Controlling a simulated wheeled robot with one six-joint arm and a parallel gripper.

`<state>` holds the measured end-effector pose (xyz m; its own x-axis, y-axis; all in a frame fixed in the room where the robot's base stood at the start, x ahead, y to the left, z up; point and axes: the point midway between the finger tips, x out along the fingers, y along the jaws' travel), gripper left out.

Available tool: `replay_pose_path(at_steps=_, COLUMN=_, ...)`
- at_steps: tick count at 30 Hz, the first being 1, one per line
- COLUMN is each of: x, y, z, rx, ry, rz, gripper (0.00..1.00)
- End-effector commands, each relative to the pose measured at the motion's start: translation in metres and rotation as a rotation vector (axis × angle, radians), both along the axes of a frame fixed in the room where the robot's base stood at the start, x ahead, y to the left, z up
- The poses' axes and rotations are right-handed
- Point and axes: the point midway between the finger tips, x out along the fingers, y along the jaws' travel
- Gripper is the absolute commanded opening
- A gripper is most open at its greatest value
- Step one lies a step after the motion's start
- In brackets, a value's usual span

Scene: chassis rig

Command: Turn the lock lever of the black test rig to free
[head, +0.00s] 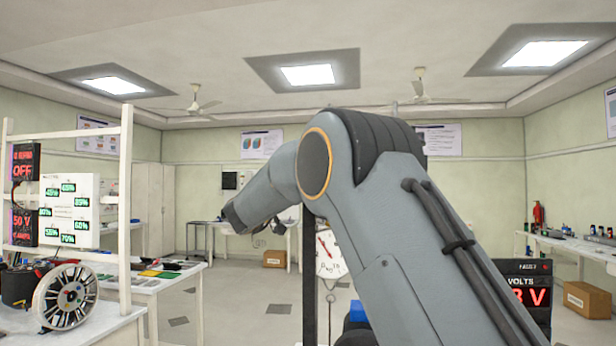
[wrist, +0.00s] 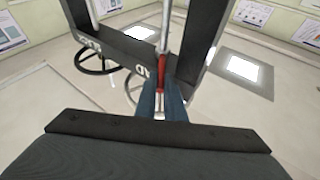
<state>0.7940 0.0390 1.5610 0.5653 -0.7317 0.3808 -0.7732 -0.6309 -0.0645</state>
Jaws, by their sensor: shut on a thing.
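In the wrist view the black test rig (wrist: 122,47) shows as a dark frame with white lettering on its crossbar that I cannot read surely. A lever with a red grip (wrist: 161,84) and a pale metal rod runs up past the crossbar. My gripper (wrist: 162,98) is shut on the red grip, one bluish finger on each side. The fingers hide part of the grip. In the head view my arm hides most of the rig, and a dark upright post (head: 309,285) shows beside it. The fingers and lever are not clear there.
A white bench (head: 165,283) with a meter rack and a wire spool (head: 66,297) stands at the left. A display reading volts (head: 527,297) is at the lower right. Another bench (head: 575,246) with a cardboard box (head: 590,300) below is along the right wall.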

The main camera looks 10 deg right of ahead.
Motion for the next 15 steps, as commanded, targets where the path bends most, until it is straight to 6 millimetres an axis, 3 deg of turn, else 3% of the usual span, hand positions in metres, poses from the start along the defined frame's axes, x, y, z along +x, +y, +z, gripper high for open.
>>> replay_pose_path(at_steps=5, x=-0.0007, y=0.0001, z=0.0036, rx=-0.002, ry=-0.005, rz=0.001, gripper=0.00)
replay_pose_path(at_steps=6, x=-0.0007, y=0.0003, z=0.0036, rx=-0.001, ry=-0.005, rz=0.001, gripper=0.16)
replay_pose_path(at_steps=9, x=-0.0006, y=0.0014, z=0.0030, rx=-0.001, ry=-0.004, rz=0.003, gripper=0.28)
replay_pose_path(at_steps=15, x=-0.0004, y=0.0018, z=0.0020, rx=-0.001, ry=-0.003, rz=0.004, gripper=0.28)
